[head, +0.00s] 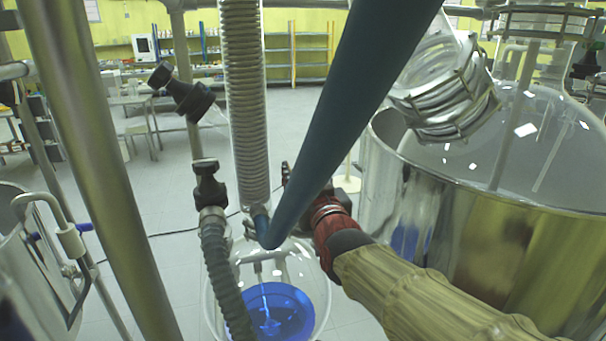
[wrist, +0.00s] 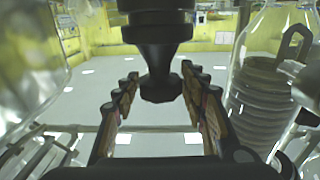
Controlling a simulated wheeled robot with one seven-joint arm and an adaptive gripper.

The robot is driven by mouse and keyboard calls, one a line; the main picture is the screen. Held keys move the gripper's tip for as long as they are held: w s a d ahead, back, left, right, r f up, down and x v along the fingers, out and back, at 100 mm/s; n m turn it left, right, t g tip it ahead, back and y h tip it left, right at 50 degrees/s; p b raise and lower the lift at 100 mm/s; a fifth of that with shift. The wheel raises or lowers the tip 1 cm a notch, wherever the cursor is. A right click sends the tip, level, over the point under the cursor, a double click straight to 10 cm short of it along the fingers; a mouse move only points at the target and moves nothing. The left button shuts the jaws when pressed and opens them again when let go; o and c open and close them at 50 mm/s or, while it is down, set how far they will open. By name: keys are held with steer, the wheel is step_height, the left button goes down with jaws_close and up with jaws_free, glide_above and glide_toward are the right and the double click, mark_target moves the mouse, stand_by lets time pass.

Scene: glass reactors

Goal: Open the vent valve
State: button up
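In the wrist view a black valve-like part (wrist: 160,62) comes down from the top edge, with a narrow neck and a wider lower end. It appears to be the vent valve. My gripper (wrist: 162,98) is open, with one finger left and one right of that lower end, and clear gaps show on both sides. In the head view a tilted black valve (head: 181,95) sits at a metal post, and another black valve (head: 209,185) tops a grey ribbed hose. I cannot tell which of them is the part in the wrist view.
A coiled glass column (head: 243,90) stands above a glass flask (head: 265,300) holding blue liquid. A dark blue tube (head: 340,110) crosses the middle. In the wrist view, coiled glass (wrist: 265,95) stands close right.

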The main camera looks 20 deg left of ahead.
mark_target(306, 179)
steer(key=shift+o, duration=0.5)
steer(key=shift+s, duration=0.1)
steer(key=shift+v, duration=3.95)
steer(key=shift+c, duration=0.4)
